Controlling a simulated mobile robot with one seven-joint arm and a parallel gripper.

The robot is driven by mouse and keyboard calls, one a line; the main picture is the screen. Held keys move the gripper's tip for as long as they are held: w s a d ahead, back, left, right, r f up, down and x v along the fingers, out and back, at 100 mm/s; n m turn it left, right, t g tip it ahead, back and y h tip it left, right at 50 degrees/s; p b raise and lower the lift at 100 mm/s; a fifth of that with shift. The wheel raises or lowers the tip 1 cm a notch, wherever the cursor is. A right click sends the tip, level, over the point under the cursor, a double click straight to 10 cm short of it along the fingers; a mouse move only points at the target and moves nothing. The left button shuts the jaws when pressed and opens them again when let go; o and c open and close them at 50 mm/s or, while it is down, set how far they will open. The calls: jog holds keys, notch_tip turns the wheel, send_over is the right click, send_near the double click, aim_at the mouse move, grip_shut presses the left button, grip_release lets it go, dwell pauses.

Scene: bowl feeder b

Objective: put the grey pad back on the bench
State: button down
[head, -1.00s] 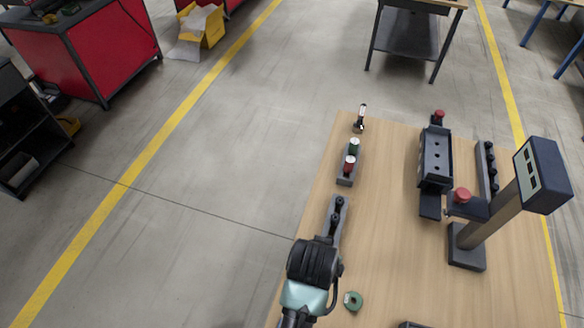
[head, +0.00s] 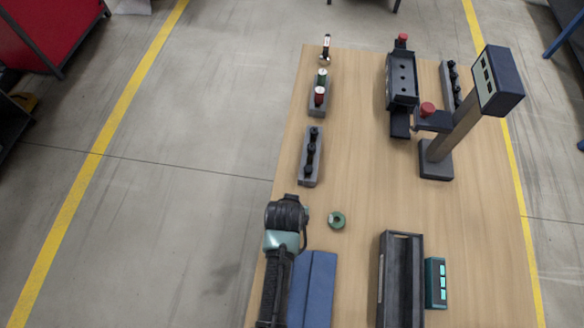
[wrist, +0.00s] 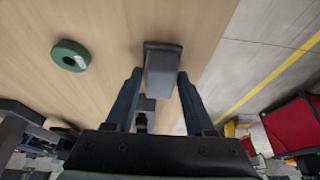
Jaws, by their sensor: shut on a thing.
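The grey pad (wrist: 163,68) sits between the two fingertips of my gripper (wrist: 160,76) in the wrist view. The gripper is shut on it. In the head view my wrist is over the left edge of the wooden bench (head: 365,190); it hides the fingers and the pad there. The gripper is just nearer than the grey rack with black knobs and left of the green ring. I cannot tell whether the pad touches the bench.
The green ring (head: 337,220), grey rack (head: 308,172), blue folded cloth (head: 318,285) and black tray (head: 387,285) surround my arm. A teal meter (head: 436,283) stands beside the tray. A post with a display (head: 498,82) stands far right. The bench middle is bare.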

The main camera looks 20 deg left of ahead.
jog(key=shift+f, duration=0.15)
jog(key=shift+f, duration=0.15)
jog(key=shift+c, duration=1.3)
grip_release()
